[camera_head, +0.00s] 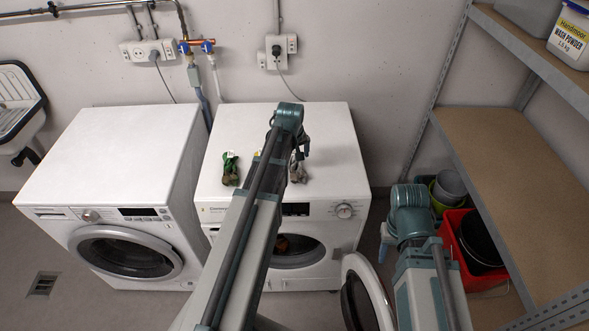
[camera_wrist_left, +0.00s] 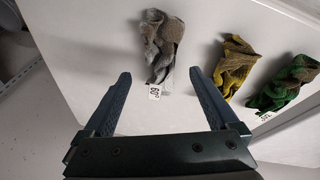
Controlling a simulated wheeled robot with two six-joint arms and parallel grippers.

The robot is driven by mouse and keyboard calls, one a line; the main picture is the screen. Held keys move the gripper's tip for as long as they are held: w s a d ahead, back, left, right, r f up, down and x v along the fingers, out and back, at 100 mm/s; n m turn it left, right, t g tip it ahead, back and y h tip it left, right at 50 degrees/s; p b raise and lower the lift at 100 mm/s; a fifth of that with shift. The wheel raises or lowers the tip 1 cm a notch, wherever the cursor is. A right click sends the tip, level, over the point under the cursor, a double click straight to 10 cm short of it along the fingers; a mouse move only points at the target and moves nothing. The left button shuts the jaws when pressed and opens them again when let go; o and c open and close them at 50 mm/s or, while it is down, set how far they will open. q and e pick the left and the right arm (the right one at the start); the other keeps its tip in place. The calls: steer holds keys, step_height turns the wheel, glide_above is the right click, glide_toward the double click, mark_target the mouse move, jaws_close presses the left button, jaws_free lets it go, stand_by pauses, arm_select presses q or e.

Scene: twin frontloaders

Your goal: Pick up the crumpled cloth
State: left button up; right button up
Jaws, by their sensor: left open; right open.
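A crumpled grey cloth (camera_wrist_left: 162,48) with a white tag lies on the white top of the right-hand washing machine (camera_head: 335,150). In the head view the cloth (camera_head: 297,173) shows partly beside my left arm. My left gripper (camera_wrist_left: 160,74) is open and empty, with its fingertips just short of the cloth and one on either side of the tag. A yellow crumpled cloth (camera_wrist_left: 236,70) and a green one (camera_wrist_left: 286,82) lie to the right in the wrist view. The green one (camera_head: 230,169) also shows in the head view.
A second washing machine (camera_head: 110,150) stands at the left. The right machine's round door (camera_head: 365,295) hangs open, with something orange in its drum (camera_head: 285,247). A brown shelf (camera_head: 510,180) is at the right, with a red bin (camera_head: 450,238) and buckets under it.

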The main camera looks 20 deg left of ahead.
mark_target(294, 164)
arm_select(q)
steer(key=shift+b+x, duration=2.5)
steer(key=shift+x, duration=0.15)
steer(key=shift+s+a, duration=0.1)
steer(key=shift+s, duration=0.1)
arm_select(e)
step_height(294, 164, down, 5)
steer(key=shift+f, duration=0.1)
arm_select(q)
steer(key=c, duration=1.4)
steer(key=shift+r, duration=0.15)
steer(key=shift+c, duration=0.2)
